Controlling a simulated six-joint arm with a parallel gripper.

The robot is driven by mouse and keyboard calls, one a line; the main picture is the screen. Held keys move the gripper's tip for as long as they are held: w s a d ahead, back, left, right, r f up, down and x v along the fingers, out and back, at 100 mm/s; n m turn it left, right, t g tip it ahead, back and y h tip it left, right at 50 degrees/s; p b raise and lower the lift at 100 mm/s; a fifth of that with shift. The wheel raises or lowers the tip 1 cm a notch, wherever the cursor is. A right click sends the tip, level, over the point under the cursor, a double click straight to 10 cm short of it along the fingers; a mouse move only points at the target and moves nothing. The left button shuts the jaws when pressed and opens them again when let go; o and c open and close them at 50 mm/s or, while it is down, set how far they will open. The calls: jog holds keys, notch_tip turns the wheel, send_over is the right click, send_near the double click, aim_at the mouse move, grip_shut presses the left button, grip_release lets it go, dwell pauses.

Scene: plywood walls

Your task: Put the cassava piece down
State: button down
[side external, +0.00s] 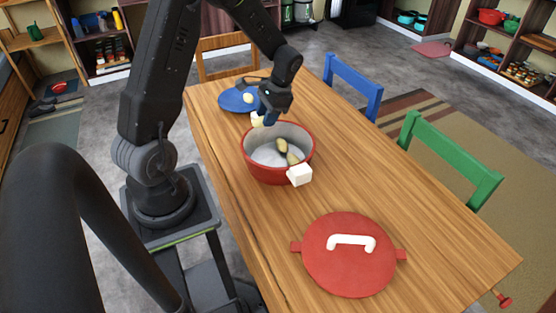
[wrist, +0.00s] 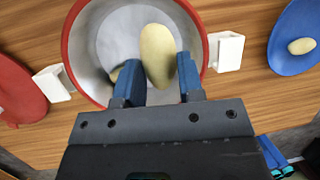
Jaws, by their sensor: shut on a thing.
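My gripper (wrist: 155,85) is shut on a pale, oval cassava piece (wrist: 157,55), which sits between its two blue fingers. In the side view my gripper (side external: 268,116) is above the far rim of the red pot (side external: 270,173), and the held piece is hard to tell apart from the pale pot handle there. The pot also shows beneath the fingers in the wrist view (wrist: 72,45). Two pieces (side external: 282,146) lie inside its grey interior; the wrist view shows one (wrist: 116,73), partly hidden by the left finger.
A blue plate (side external: 232,103) with another pale piece (side external: 248,98) stands beyond the pot. A red lid (side external: 345,272) with a white handle lies nearer on the wooden table (side external: 420,240). Chairs stand along the table's edges. The table right of the pot is clear.

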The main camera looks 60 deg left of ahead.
aim_at(264, 155)
jog(key=shift+f, duration=0.9)
jog(key=shift+d+f+y, duration=0.1)
jog(key=shift+d+y, duration=0.05)
jog(key=shift+y, duration=0.45)
jog(key=shift+f+n, duration=0.25)
jog(key=shift+n, duration=0.05)
notch_tip(264, 155, down, 9)
jog(key=shift+f, duration=0.2)
jog(key=shift+f, duration=0.15)
jog(key=c, duration=0.7)
grip_release()
jog(key=shift+c, duration=0.2)
